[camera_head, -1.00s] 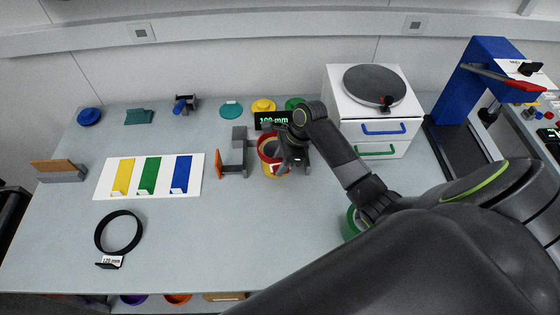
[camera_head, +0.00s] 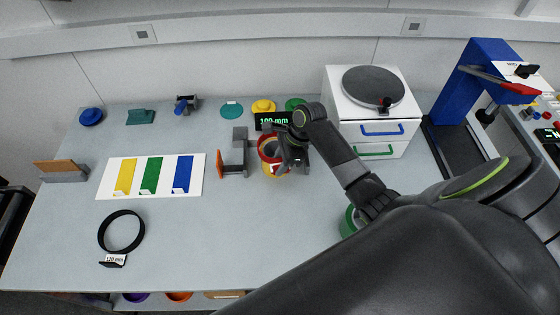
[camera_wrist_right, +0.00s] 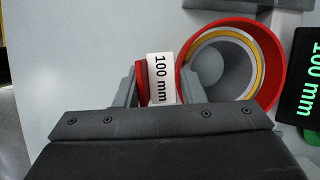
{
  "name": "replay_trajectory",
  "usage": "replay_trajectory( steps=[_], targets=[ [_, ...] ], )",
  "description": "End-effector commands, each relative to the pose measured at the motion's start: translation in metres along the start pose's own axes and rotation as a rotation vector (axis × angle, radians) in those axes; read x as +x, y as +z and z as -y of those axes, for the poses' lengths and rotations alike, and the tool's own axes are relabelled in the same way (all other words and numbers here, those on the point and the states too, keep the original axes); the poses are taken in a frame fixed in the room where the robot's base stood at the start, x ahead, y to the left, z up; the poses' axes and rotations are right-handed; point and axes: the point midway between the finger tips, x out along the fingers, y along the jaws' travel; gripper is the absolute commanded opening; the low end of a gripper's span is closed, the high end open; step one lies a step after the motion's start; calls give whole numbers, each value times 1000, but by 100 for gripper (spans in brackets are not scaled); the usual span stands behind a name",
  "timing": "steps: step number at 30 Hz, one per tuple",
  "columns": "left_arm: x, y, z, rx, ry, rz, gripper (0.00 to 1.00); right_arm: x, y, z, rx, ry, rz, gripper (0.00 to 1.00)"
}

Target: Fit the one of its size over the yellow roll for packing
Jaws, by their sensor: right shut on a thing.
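The yellow roll (camera_head: 274,171) stands upright between a grey gauge's jaws. Its yellow edge and grey core (camera_wrist_right: 215,66) show inside the red ring in the right wrist view. The red ring (camera_head: 265,142) is level at the roll's top, with yellow showing below it. I cannot tell how far down over the roll it sits. My right gripper (camera_head: 284,160) is shut on the ring's tab, marked 100 mm (camera_wrist_right: 160,79). A black ring (camera_head: 104,235) with a 120 mm tag lies at the front left. My left gripper is not in view.
The gauge (camera_head: 239,146) has a display (camera_head: 268,121) reading 100 mm. A white board (camera_head: 148,191) with yellow, green and blue strips lies left. A white drawer cabinet (camera_head: 345,105) stands behind right. A green roll (camera_head: 347,222) is partly hidden by my right arm. The front middle is clear.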

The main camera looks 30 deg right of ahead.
Motion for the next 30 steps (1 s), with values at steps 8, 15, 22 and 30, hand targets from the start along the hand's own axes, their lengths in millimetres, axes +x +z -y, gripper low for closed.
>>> replay_trajectory(
  steps=[8,15,22,30],
  targets=[
    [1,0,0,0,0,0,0,3,-1,0,1,0,0,20],
    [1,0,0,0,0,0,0,3,-1,0,1,1,0,20],
    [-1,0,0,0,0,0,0,-4,2,0,-1,0,0,20],
    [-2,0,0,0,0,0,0,-14,5,0,0,-1,0,20]
  ],
)
